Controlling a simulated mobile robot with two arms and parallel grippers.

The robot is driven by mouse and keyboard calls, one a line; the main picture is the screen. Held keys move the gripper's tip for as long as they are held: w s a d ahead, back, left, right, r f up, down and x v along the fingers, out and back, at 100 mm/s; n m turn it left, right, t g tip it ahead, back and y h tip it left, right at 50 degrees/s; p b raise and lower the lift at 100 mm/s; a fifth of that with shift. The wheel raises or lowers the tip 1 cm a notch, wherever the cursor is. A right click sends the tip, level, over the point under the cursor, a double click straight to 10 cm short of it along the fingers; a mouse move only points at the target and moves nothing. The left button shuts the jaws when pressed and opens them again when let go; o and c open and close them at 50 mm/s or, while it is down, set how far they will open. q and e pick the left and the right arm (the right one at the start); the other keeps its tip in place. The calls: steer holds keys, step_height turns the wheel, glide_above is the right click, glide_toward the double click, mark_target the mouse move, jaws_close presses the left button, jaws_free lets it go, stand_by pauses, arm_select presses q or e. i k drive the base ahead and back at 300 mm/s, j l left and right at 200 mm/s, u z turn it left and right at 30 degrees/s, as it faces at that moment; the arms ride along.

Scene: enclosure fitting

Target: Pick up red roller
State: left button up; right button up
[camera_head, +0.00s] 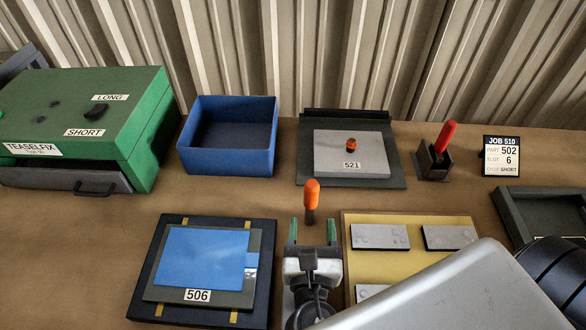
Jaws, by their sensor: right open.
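The red roller (445,137) rests tilted in a small dark holder (433,162) at the back right of the table, its red handle pointing up; its lower end is hidden in the holder. My right gripper (312,232) is open, with green-lined fingers, at the front middle, well to the left and nearer than the roller. An orange-tipped tool (311,195) with a dark stem shows just beyond the gap between the fingers; I cannot tell whether it touches them. My left gripper is not in view.
A green machine (125,110) and blue bin (228,161) stand at the left. A grey plate (350,165) marked 521, a 506 board (150,235), a yellow board (350,245) of grey plates and a job sign (501,157) surround my arm. A dark tray (512,225) lies right.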

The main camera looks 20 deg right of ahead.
mark_target(445, 136)
steer(key=k+j, duration=0.65)
steer(key=k, duration=0.25)
